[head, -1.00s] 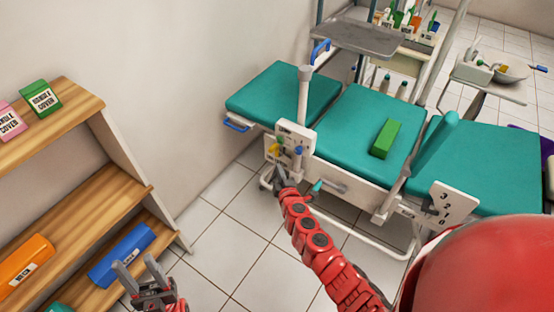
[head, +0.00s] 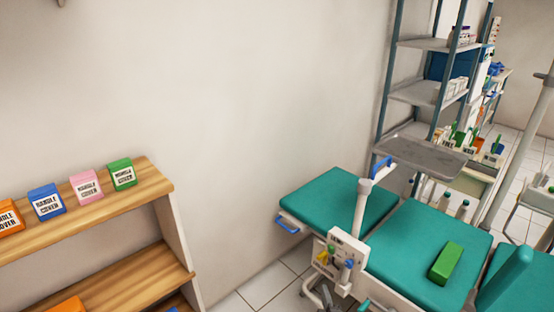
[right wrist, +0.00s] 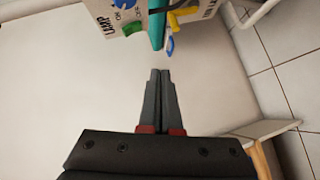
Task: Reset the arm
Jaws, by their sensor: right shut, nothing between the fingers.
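The panel (right wrist: 102,14) shows at the top of that view, apart from the fingertips, with a blue knob (right wrist: 124,4), a green switch (right wrist: 133,27) and a yellow lever (right wrist: 186,15). My left gripper is out of view.
The teal chair (head: 335,199) carries a green block (head: 446,263). A grey tray (head: 421,156) stands behind it. A wooden shelf (head: 100,220) with several handle cover boxes is at left. A metal rack (head: 420,93) stands at the back. A plain wall lies between.

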